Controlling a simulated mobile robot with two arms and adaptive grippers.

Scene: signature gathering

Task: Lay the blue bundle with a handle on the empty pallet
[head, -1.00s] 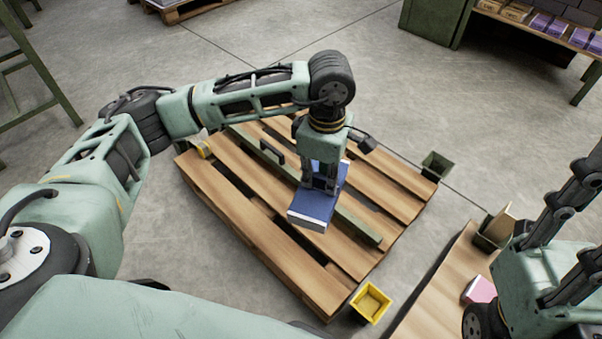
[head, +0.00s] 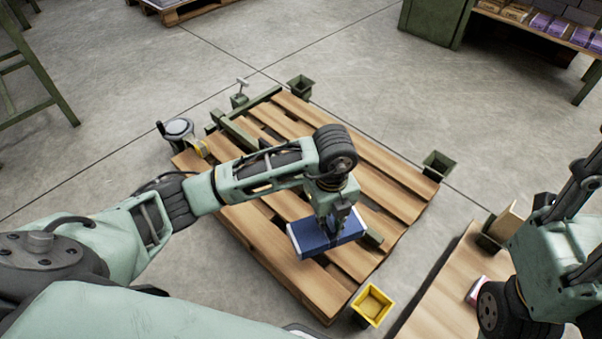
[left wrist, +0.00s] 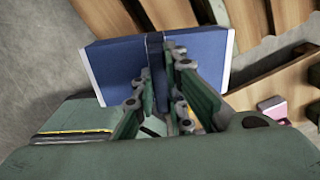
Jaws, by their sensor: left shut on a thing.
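The blue bundle (head: 318,240) is a blue block with white ends. My left gripper (head: 329,222) is shut on it from above, over the near right part of the wooden pallet (head: 261,237). In the left wrist view the blue bundle (left wrist: 110,65) lies across the fingers (left wrist: 162,85), with a dark band at its middle between them. I cannot tell whether the bundle touches the slats. The pallet holds no other bundle that I can see; a green bar lies along it. My right gripper's fingertips are not visible; only parts of my right arm show at the right edge.
A yellow bin (head: 372,304) stands at the pallet's near right corner. A second wooden surface (head: 445,298) with a pink and white item (head: 474,291) lies at lower right. A round-topped device (head: 180,128) stands at the far left corner.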

